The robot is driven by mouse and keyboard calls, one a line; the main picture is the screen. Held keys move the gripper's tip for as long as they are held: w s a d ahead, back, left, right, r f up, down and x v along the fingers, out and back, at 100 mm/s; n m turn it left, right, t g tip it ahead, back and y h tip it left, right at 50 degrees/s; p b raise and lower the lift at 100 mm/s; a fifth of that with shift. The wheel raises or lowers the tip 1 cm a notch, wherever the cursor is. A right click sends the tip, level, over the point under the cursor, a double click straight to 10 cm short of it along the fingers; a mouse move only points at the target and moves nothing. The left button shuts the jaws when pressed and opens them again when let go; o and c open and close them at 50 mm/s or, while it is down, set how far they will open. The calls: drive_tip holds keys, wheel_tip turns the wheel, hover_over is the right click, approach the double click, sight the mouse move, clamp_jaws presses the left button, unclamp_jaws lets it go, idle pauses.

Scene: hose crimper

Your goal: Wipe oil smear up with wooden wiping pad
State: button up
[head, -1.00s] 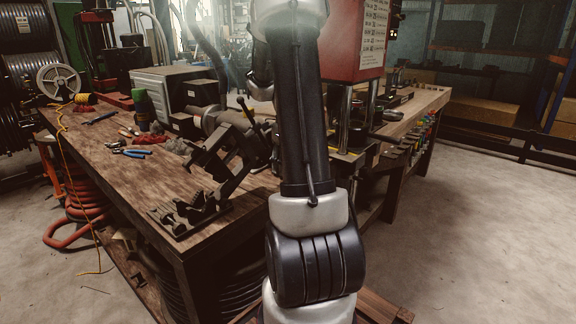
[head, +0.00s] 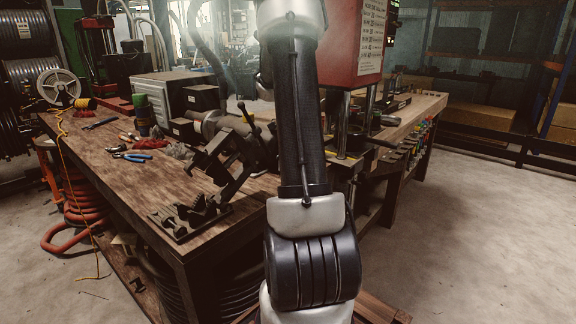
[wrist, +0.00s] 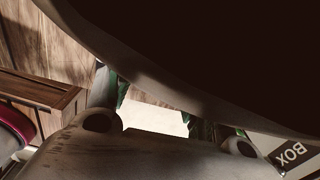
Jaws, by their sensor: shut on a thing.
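My gripper (wrist: 155,125) shows in the wrist view with its two fingers apart and green patches near the tips. The fingers run up behind a large dark body with a curved, paler rim. This appears to be the wooden wiping pad (wrist: 225,50), held close to the camera, with its face in deep shadow. Its contact with the fingertips is hidden. In the head view my arm stands upright in the middle and hides the gripper and pad. I cannot make out an oil smear in either view.
A wooden workbench (head: 120,185) on the left carries a dark clamp fixture (head: 205,195), blue-handled pliers (head: 133,157) and a grey machine box (head: 172,93). A red press (head: 350,40) stands behind my arm. The right floor is open.

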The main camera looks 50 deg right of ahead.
drive_tip(key=shift+d+f, duration=0.35)
drive_tip(key=shift+d, duration=0.3)
drive_tip(key=shift+s+d, duration=0.3)
drive_tip(key=shift+d, duration=0.05)
drive_tip(key=shift+s+a+f, duration=0.1)
drive_tip(key=shift+a+f, duration=0.05)
drive_tip(key=shift+a, duration=0.4)
drive_tip(key=shift+s+a+f, duration=0.1)
drive_tip(key=shift+a, duration=0.4)
drive_tip(key=shift+w+a, duration=0.15)
drive_tip(key=shift+a, duration=1.65)
drive_tip(key=shift+d, duration=0.1)
